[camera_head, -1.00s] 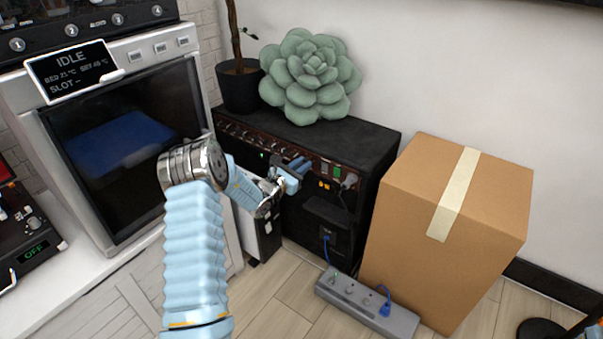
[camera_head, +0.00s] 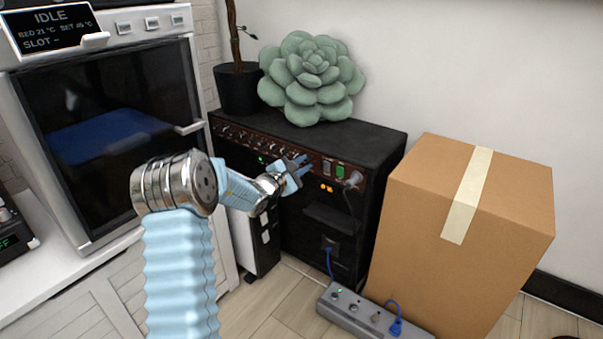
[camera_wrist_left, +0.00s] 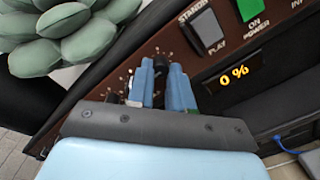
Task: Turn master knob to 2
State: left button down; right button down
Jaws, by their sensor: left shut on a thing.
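The black amplifier (camera_head: 375,150) stands against the wall with a row of small knobs along its brown panel. My left gripper (camera_head: 298,170) reaches the right part of this row. In the left wrist view the blue fingers (camera_wrist_left: 163,85) are closed around a dark knob (camera_wrist_left: 162,65) with pale dots around it on the panel. The fingers hide most of the knob, and its pointer and the label cannot be read. An orange display (camera_wrist_left: 234,78) right of the knob reads 0 %. My right gripper is not in view.
A green power switch (camera_head: 340,172) and a standby/play switch (camera_wrist_left: 205,28) sit right of the knob. A succulent (camera_head: 312,78) stands on the amplifier. A cardboard box (camera_head: 420,240) is at right, with a power strip (camera_head: 365,312) on the floor before it.

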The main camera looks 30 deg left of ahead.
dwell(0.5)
pick_arm(q)
jog(key=c, duration=1)
grip_release()
jog(key=s, duration=0.4)
jog(key=s+a, duration=0.1)
jog(key=s, duration=0.8)
jog(key=shift+s+a+r, duration=0.15)
jog(key=shift+s+a, duration=0.05)
jog(key=shift+s, duration=0.2)
